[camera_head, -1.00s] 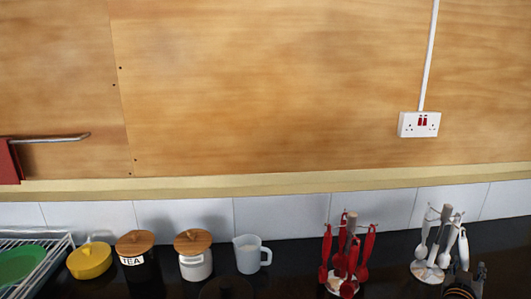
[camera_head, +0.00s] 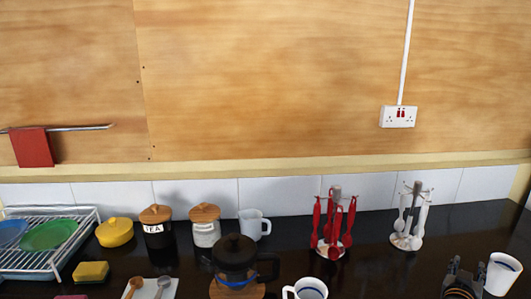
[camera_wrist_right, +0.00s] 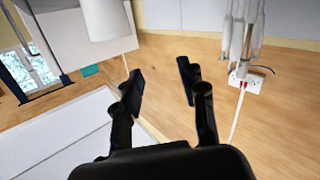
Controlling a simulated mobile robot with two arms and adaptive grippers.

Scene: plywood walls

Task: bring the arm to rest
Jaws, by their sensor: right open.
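My right gripper (camera_head: 462,281) shows at the bottom right of the head view, low over the dark counter. In the right wrist view its two black fingers (camera_wrist_right: 160,78) stand apart with nothing between them. A white rounded object (camera_wrist_right: 105,18) shows at the top of the wrist view, beyond the fingers. My left gripper is not in view.
The dark counter holds a dish rack (camera_head: 40,262), a yellow pot (camera_head: 115,233), a tea jar (camera_head: 158,238), a French press (camera_head: 236,258), a red utensil stand (camera_head: 333,230) and a white utensil stand (camera_head: 408,220). Counter left of the gripper (camera_head: 395,270) is clear.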

